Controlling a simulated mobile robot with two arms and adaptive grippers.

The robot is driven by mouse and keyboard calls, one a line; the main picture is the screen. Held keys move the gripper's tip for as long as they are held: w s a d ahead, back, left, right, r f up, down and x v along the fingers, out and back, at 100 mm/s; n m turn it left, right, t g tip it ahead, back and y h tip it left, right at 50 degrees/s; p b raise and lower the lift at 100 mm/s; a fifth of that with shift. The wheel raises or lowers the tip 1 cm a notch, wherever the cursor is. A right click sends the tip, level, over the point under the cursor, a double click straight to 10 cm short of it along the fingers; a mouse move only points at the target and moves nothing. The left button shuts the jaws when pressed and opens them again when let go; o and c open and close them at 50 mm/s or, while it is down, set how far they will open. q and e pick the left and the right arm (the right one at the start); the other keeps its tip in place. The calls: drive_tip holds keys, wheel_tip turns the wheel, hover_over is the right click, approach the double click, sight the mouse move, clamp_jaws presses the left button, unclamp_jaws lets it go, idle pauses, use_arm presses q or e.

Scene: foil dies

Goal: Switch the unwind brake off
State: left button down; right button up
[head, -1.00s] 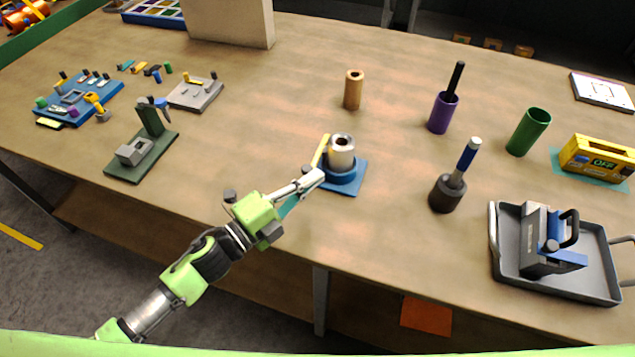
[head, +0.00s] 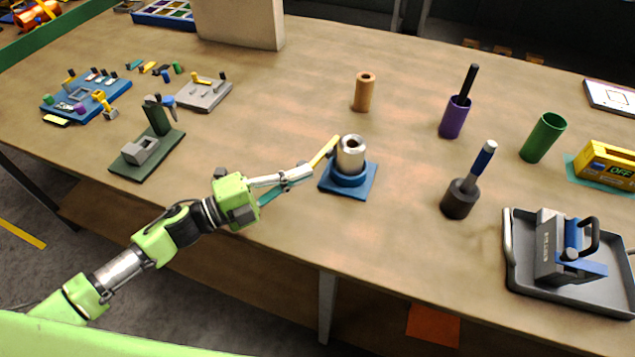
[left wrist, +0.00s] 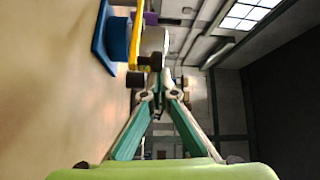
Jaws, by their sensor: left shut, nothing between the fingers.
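The unwind stand has a blue square base (head: 368,184) with a grey metal cylinder (head: 351,157) upright on it. A yellow lever (head: 324,151) slants out from beside the cylinder toward the lower left. It shows in the left wrist view too (left wrist: 135,45), with a dark knob (left wrist: 151,62) near its end. My left gripper (head: 307,172) is shut and empty, its tips beside the lever's outer end. In the left wrist view the fingertips (left wrist: 160,82) are close to the knob; I cannot tell whether they touch. My right gripper is not in view.
A yellow box (head: 607,165) at the right has a display reading OFF. A tan cylinder (head: 364,93) stands behind the stand, and a dark holder with a blue handle (head: 460,198) stands to its right. A green-based fixture (head: 147,154) is at left. The table around the stand is clear.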

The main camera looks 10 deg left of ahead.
use_arm(q)
drive_tip(key=shift+w+a+f+m+g+h+b, duration=0.15)
drive_tip(key=shift+w+a+m+g+h+b, duration=0.1)
drive_tip(key=shift+w+a+m+g+b, duration=0.15)
drive_tip(key=shift+w+a+f+m+g+h+b, duration=0.1)
drive_tip(key=shift+w+a+m+g+h+b, duration=0.15)
drive_tip(key=shift+a+g, duration=0.25)
drive_tip(key=shift+w+a+r+b, duration=0.1)
drive_tip(key=shift+w+a+b, duration=0.3)
drive_tip(key=shift+a, duration=0.2)
drive_tip(key=shift+w+a+r+b, duration=0.1)
drive_tip(key=shift+w+a+b, duration=0.25)
drive_tip(key=shift+a, duration=0.2)
drive_tip(key=shift+a+r, duration=0.1)
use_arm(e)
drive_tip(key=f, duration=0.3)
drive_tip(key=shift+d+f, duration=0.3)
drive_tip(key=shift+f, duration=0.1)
